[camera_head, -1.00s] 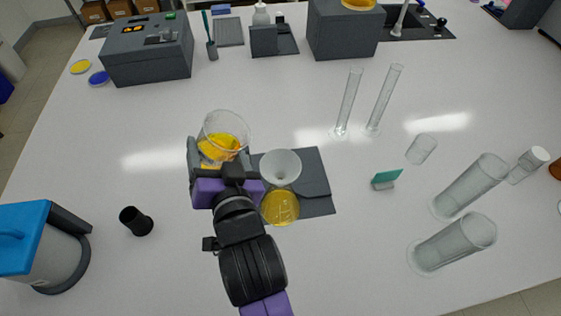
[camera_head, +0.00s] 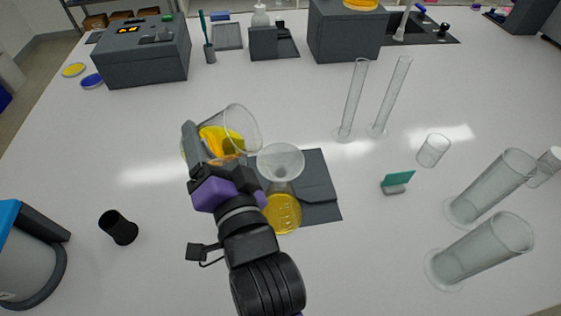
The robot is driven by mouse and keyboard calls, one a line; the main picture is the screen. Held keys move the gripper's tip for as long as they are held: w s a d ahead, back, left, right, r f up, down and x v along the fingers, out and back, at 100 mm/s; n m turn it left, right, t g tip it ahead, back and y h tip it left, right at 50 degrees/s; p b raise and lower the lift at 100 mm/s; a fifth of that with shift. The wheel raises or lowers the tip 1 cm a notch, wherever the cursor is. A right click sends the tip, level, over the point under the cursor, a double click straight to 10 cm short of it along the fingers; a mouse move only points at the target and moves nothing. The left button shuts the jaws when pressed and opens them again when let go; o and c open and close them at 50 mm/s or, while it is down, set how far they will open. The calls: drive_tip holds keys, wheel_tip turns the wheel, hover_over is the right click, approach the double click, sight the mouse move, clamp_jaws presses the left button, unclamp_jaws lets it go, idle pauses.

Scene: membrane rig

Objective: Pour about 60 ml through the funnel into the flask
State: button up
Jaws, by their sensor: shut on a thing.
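My gripper (camera_head: 212,158) is shut on a clear glass beaker (camera_head: 243,125) that holds orange-yellow liquid (camera_head: 222,140). The beaker is tilted to the right, its mouth toward the funnel. The clear funnel (camera_head: 281,160) sits upright in the neck of the flask (camera_head: 283,212), just right of and nearer than the beaker. Yellow liquid shows in the flask. No stream between the beaker and the funnel can be made out. My wrist hides part of the flask's left side.
The flask stands on a dark grey mat (camera_head: 318,190). Two slim cylinders (camera_head: 353,100) stand behind on the right. Larger cylinders (camera_head: 480,250) and a small beaker (camera_head: 433,150) stand at right. A black cup (camera_head: 119,227) stands at left.

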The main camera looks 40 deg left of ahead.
drive_tip(key=shift+d+m+b, duration=0.25)
drive_tip(key=shift+m+b, duration=0.35)
drive_tip(key=shift+b, duration=0.15)
drive_tip(key=shift+w+d, duration=0.1)
drive_tip(key=shift+d, duration=0.05)
drive_tip(key=shift+w+d+t+y, duration=0.3)
drive_tip(key=shift+w+d, duration=0.1)
drive_tip(key=shift+d, duration=0.05)
idle(0.5)
drive_tip(key=shift+w+d+r+m+b, duration=0.25)
drive_tip(key=shift+r+m+b, duration=0.15)
drive_tip(key=shift+m, duration=0.3)
idle(1.4)
